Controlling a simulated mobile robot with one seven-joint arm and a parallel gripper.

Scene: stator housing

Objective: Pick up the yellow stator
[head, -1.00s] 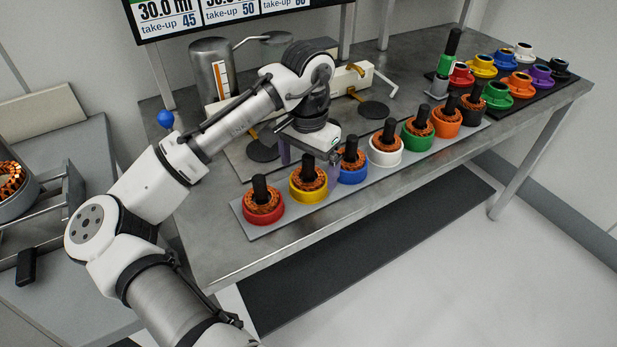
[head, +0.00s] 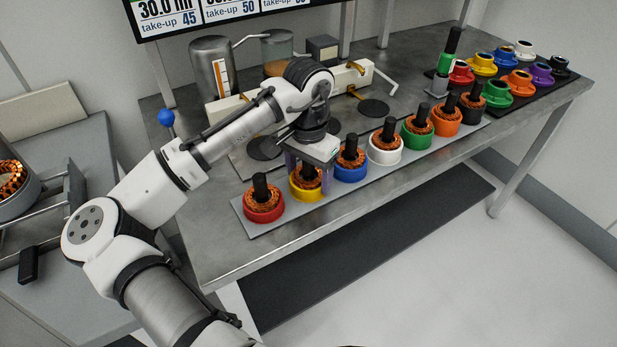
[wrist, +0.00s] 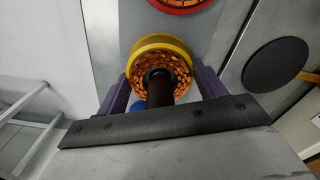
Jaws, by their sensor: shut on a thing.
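The yellow stator (head: 308,192) has a yellow ring, copper windings and a black post. It stands on the grey strip between the red stator (head: 264,203) and the blue stator (head: 351,168). My gripper (head: 311,188) is above and around it, one purple finger on each side. In the wrist view the yellow stator (wrist: 162,45) sits between the two purple fingers (wrist: 160,88), and the gripper is shut on it. The stator's top is partly hidden by my gripper in the head view. It looks upright, and I see no gap under it.
White (head: 385,149), green (head: 416,139), orange (head: 447,122) and black (head: 472,109) stators continue the row to the right. Colored housings stand on a dark mat (head: 548,92) at the back right. A pale fixture with a long arm and dark discs (head: 373,108) lies behind the row.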

